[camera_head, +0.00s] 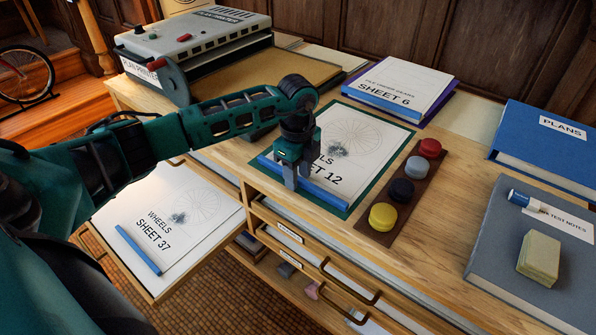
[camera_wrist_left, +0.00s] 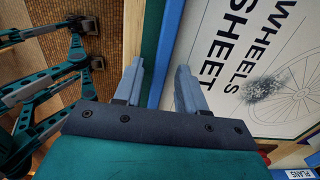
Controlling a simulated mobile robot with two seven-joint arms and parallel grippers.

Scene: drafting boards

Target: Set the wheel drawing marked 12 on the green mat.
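The wheel drawing marked 12 (camera_head: 362,143) is a white sheet reading "WHEELS SHEET 12", with a blue strip (camera_head: 325,193) along its near edge. It lies on the green mat (camera_head: 398,150), whose border shows around it. My left gripper (camera_head: 291,185) points down at the sheet's near left edge and hides part of the lettering. In the left wrist view, its fingers (camera_wrist_left: 158,88) are apart, with the blue strip and the green mat edge in the gap; nothing is gripped. The sheet (camera_wrist_left: 262,60) shows there too. My right gripper is not in view.
A pull-out board at left holds the wheel sheet marked 37 (camera_head: 175,220). Sheet 6 (camera_head: 400,85) lies behind the mat. A brown strip with coloured discs (camera_head: 402,190) is close on the right. A plan printer (camera_head: 195,40) stands at back left, blue and grey books (camera_head: 550,150) at right.

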